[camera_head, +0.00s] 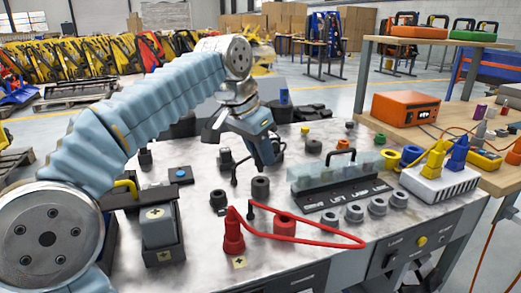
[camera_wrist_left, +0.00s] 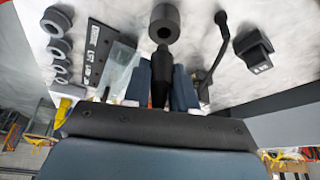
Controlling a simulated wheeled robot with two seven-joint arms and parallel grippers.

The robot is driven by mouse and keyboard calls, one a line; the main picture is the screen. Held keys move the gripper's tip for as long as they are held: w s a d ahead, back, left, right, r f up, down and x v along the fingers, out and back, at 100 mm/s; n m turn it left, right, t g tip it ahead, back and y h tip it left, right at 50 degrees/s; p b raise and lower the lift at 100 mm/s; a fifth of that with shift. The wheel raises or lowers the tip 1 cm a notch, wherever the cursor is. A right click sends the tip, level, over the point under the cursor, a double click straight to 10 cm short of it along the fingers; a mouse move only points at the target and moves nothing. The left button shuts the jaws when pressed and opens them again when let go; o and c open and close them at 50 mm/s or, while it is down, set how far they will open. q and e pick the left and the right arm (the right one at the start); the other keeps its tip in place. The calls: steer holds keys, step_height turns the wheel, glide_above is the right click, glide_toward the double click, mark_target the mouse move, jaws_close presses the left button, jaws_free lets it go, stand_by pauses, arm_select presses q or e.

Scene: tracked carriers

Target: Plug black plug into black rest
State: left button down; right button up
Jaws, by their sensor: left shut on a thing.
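My left gripper (camera_head: 268,160) is shut on the black plug, low over the table's middle. In the left wrist view the black plug (camera_wrist_left: 160,74) stands between the blue-grey fingers, its narrow tip pointing at the black rest. The black rest (camera_head: 260,187), a short round cylinder, stands on the table just below the gripper in the head view. In the left wrist view the black rest (camera_wrist_left: 164,24) shows its round opening just past the plug's tip. I cannot tell whether tip and rest touch. The plug is not clear in the head view. My right gripper is not in view.
A red plug (camera_head: 233,235) with a looped red cable and a red rest (camera_head: 284,226) stand at the front. A clear-fronted black rack (camera_head: 343,197) and several grey rings lie to the right. A black cabled piece (camera_wrist_left: 214,50) stands beside the rest.

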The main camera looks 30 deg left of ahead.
mark_target(260, 165)
arm_select(q)
steer(key=shift+f+b, duration=1.4)
steer(key=shift+f, duration=0.55)
steer(key=c, duration=0.8)
jaws_free()
steer(key=p+v, duration=0.4)
steer(key=v, duration=0.9)
steer(key=shift+s+a+r, duration=0.1)
steer(key=shift+s+r, duration=0.1)
steer(key=shift+r, duration=0.2)
